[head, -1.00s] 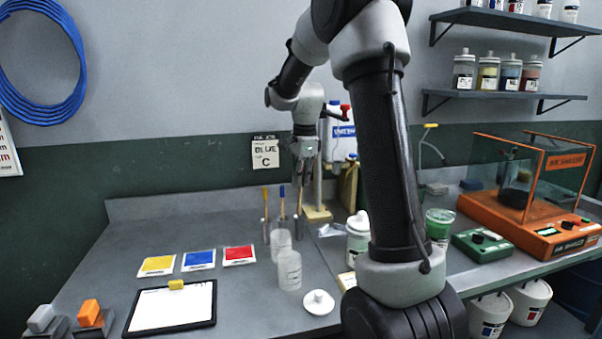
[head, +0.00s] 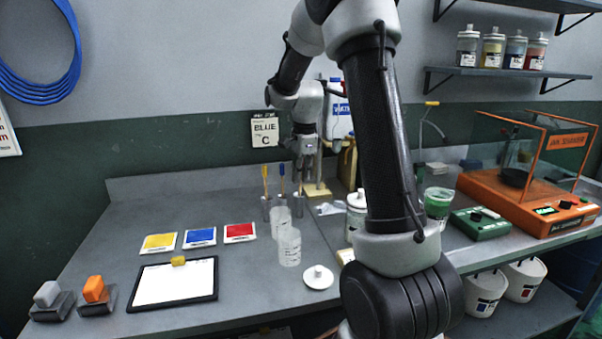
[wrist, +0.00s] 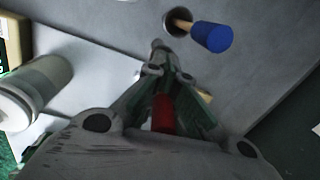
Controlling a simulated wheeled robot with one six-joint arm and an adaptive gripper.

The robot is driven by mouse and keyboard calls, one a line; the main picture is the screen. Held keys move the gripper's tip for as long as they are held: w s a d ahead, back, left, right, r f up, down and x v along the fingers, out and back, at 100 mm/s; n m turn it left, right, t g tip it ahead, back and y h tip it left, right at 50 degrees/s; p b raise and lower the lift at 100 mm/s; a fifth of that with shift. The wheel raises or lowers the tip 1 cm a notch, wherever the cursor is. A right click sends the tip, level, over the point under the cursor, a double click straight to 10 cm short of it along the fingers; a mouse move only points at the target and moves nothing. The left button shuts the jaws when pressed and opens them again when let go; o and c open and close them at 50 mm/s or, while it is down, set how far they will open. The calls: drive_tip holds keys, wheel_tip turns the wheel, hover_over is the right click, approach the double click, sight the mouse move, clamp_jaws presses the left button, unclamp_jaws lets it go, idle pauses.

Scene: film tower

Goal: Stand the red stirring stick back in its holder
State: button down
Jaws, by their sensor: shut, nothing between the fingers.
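The red stirring stick's red end (wrist: 163,113) shows in the wrist view between the finger linkages of my gripper (wrist: 158,72). The stick's lower part is hidden there. In the head view my gripper (head: 306,178) points down, just above the rightmost small metal holder (head: 299,205) at the back of the bench. The fingers are shut; I cannot make out whether they touch the stick. The stick appears lined up with this holder, but how deep it sits is hidden.
A blue-ended stick (wrist: 213,37) and a yellow stick (head: 264,180) stand in holders to the left. Clear beakers (head: 289,247) stand in front, and a white-lidded jar (head: 356,213) is to the right. A wooden-based stand (head: 317,190) is behind.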

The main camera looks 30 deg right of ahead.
drive_tip(key=c, duration=1.6)
unclamp_jaws()
drive_tip(key=shift+o, duration=0.2)
drive_tip(key=r, duration=0.8)
drive_tip(key=s+r, duration=0.1)
drive_tip(key=r, duration=0.3)
drive_tip(key=shift+d, duration=0.15)
